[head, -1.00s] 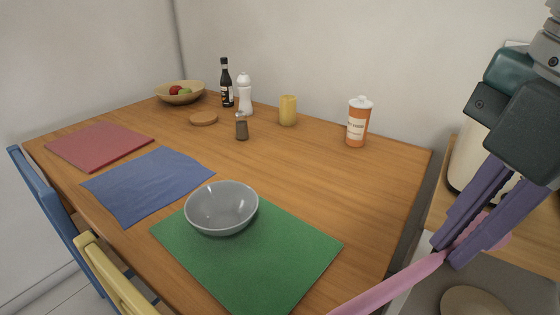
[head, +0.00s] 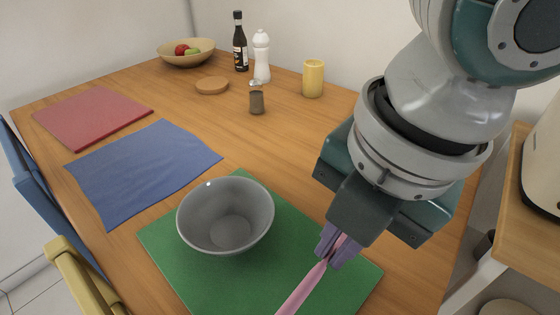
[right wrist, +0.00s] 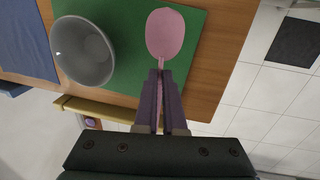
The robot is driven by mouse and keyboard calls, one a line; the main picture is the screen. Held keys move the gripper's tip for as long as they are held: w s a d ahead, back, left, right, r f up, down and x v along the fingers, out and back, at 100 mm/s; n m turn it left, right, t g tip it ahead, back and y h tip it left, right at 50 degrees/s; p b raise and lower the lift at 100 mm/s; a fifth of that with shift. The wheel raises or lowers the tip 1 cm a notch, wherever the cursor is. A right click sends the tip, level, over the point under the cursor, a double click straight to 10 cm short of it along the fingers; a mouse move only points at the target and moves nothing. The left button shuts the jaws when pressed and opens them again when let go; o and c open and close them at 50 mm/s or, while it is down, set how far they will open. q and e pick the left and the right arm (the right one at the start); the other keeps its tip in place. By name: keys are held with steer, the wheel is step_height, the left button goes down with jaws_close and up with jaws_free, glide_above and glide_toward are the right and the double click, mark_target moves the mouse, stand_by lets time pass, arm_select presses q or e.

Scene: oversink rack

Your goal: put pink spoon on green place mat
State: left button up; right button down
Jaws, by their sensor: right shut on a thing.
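The pink spoon (head: 302,289) is held in my right gripper (head: 338,246), whose purple fingers are shut on its handle. In the right wrist view the spoon's round end (right wrist: 166,35) points away from the fingers (right wrist: 160,75) and shows over the green place mat (right wrist: 196,55). In the head view the spoon runs down and left from the fingers, over the right part of the green place mat (head: 180,262). Its height above the mat is hard to tell. A grey bowl (head: 226,214) stands on the mat's left part. My left gripper is not in view.
A blue mat (head: 140,165) and a red mat (head: 92,114) lie to the left. A bottle, white mill, small shaker (head: 257,100), yellow cup (head: 313,78) and fruit bowl stand farther back. A yellow chair (head: 80,280) is at the front edge.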

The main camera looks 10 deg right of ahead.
mark_target(317, 292)
step_height(317, 292, down, 9)
steer(key=shift+r+b, duration=0.2)
steer(key=shift+b, duration=0.9)
steer(key=shift+r, duration=0.1)
steer(key=c, duration=1)
jaws_free()
steer(key=shift+w, duration=0.1)
